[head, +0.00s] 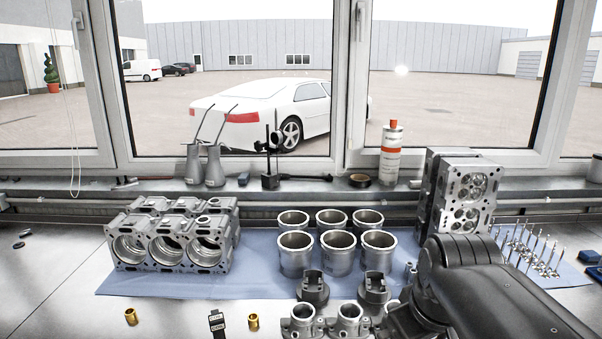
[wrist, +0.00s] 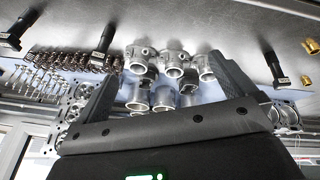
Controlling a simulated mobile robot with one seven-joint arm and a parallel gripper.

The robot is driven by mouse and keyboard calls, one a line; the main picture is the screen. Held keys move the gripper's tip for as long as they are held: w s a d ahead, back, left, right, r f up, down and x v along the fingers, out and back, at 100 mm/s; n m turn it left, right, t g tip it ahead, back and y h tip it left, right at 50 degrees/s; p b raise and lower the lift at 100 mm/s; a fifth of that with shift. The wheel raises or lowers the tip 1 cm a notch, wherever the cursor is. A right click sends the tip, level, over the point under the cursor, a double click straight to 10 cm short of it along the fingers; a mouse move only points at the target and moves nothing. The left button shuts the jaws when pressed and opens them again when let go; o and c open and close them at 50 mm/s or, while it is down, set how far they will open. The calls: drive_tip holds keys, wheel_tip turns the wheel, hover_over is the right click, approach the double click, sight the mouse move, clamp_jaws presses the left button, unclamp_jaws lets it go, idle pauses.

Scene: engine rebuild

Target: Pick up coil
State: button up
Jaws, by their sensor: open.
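Several black coils, each a dark stick with a blocky labelled head, lie on the metal bench top. One coil (head: 217,322) is at the front of the head view, between two brass bushings. In the wrist view, one coil (wrist: 275,68) lies right of my gripper, another coil (wrist: 103,40) lies beyond the left finger, and a third coil (wrist: 14,40) is at the far left. My gripper (wrist: 165,68) is open, with its two dark fingers wide apart and no coil between them. In the head view my arm hides much of the front right, and the fingertips cannot be made out.
The left bench is mostly clear.

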drive_tip(key=s+a+f+m+t, duration=0.1)
drive_tip(key=s+a+f+m, duration=0.1)
drive_tip(key=s+f+m, duration=0.1)
drive_tip(key=shift+s+a+m, duration=0.25)
drive_tip(key=shift+s+m, duration=0.35)
drive_tip(key=shift+s, duration=0.15)
drive_tip(key=c, duration=1.1)
drive_tip(key=w+f+m+g+y, duration=0.3)
drive_tip(key=w+f+m+y, duration=0.2)
drive_tip(key=f+m+y, duration=0.65)
drive_tip(key=w+d+f+m+t+h, duration=0.1)
drive_tip(key=w+d+m+t, duration=0.1)
drive_tip(key=d+m+t, duration=0.3)
drive_tip(key=w+d+f+m+t+h, duration=0.1)
drive_tip(key=d+m+t, duration=0.3)
drive_tip(key=d+m, duration=0.4)
drive_tip(key=w+d+f+m+t+h, duration=0.1)
drive_tip(key=w+d+m+t+h, duration=0.2)
drive_tip(key=d+m+t, duration=0.2)
drive_tip(key=shift+w+d+f+m+t, duration=0.1)
drive_tip(key=shift+d+f+m+t, duration=0.1)
drive_tip(key=shift+d+m, duration=0.45)
drive_tip(key=shift+w+d+f+m+t, duration=0.1)
drive_tip(key=shift+d+f+m, duration=0.1)
drive_tip(key=shift+d+m, duration=0.45)
drive_tip(key=x, duration=1)
drive_tip(key=shift+w+f, duration=0.15)
drive_tip(key=shift+w, duration=0.1)
